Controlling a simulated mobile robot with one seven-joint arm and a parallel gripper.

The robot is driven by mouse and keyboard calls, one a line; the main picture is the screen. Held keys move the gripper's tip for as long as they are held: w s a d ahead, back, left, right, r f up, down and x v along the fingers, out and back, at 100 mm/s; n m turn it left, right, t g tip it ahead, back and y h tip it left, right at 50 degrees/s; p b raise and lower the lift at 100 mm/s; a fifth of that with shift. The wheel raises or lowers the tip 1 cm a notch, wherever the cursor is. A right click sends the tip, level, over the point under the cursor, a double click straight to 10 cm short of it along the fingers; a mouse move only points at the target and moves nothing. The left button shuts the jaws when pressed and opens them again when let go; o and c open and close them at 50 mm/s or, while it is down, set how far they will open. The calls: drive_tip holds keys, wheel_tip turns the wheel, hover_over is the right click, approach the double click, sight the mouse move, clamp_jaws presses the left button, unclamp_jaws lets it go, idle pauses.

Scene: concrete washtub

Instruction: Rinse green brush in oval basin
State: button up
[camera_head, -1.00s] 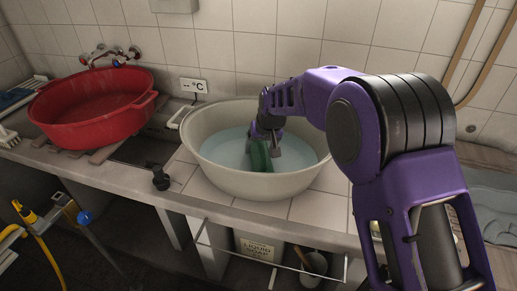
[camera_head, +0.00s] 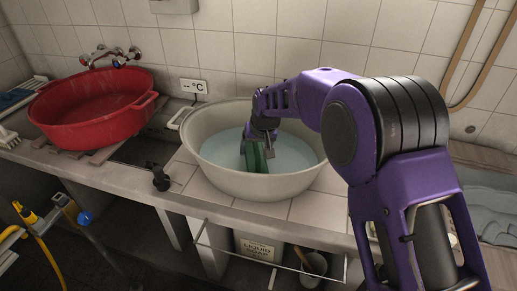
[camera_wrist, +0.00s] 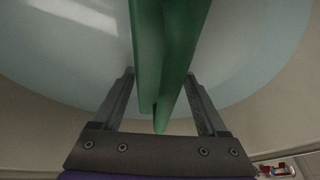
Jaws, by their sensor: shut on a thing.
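The green brush (camera_head: 254,158) is held in the oval basin (camera_head: 262,187), a cream tub with pale blue water (camera_head: 295,155). My gripper (camera_head: 262,141) is over the basin, shut on the brush. The lower end of the brush reaches the water; how deep it goes is hard to tell. In the wrist view the green body of the brush (camera_wrist: 165,50) runs between the two fingers of my gripper (camera_wrist: 162,85), with the water behind it. The bristles cannot be made out.
A red basin (camera_head: 90,115) stands at the left under wall taps (camera_head: 110,56). A dark tap-like fitting (camera_head: 160,178) is at the counter's front edge.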

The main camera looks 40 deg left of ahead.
drive_tip(key=shift+d, duration=0.5)
drive_tip(key=shift+w+a+r, duration=0.15)
drive_tip(key=shift+w+a, duration=0.05)
drive_tip(key=shift+w, duration=0.1)
wheel_tip(320, 180, up, 18)
drive_tip(key=p, duration=1)
drive_tip(key=shift+p, duration=0.35)
